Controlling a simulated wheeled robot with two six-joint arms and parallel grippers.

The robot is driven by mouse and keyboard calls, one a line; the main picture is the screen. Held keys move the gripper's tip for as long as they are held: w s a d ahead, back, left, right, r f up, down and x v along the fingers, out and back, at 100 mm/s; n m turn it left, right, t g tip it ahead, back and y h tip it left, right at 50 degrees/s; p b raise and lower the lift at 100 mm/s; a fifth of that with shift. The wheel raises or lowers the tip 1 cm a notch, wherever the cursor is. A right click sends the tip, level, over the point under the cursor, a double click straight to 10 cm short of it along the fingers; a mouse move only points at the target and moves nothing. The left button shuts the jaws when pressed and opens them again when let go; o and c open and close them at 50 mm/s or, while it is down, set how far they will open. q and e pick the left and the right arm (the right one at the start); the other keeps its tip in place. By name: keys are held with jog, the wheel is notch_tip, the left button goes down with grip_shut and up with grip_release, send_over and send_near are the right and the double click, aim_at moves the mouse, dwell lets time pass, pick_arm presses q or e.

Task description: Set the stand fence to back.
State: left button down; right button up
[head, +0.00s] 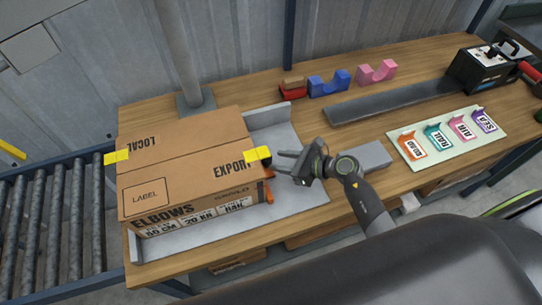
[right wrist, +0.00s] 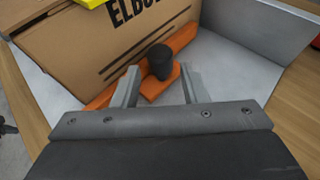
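The stand (head: 285,143) is a grey metal plate with raised edges on the wooden table; it also shows in the right wrist view (right wrist: 232,62). Its fence appears to be the orange bar (right wrist: 183,40) with a black knob (right wrist: 160,62), beside the carton. In the head view only bits of the orange fence (head: 269,192) show; the carton and gripper hide the rest. A cardboard carton (head: 185,160) marked ELBOWS and EXPORT sits on the stand. My right gripper (head: 279,163) is open, its fingers apart on either side of the knob's near side (right wrist: 160,92). My left gripper is not in view.
Blue (head: 328,84), pink (head: 377,73) and red (head: 292,88) cradles stand at the back. A card with coloured labelled pockets (head: 447,138) and a black machine (head: 485,70) are at right. A roller conveyor (head: 50,220) lies left.

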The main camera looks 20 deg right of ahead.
aim_at(271, 158)
jog(key=shift+x, duration=2.05)
jog(key=shift+d, duration=0.1)
grip_shut()
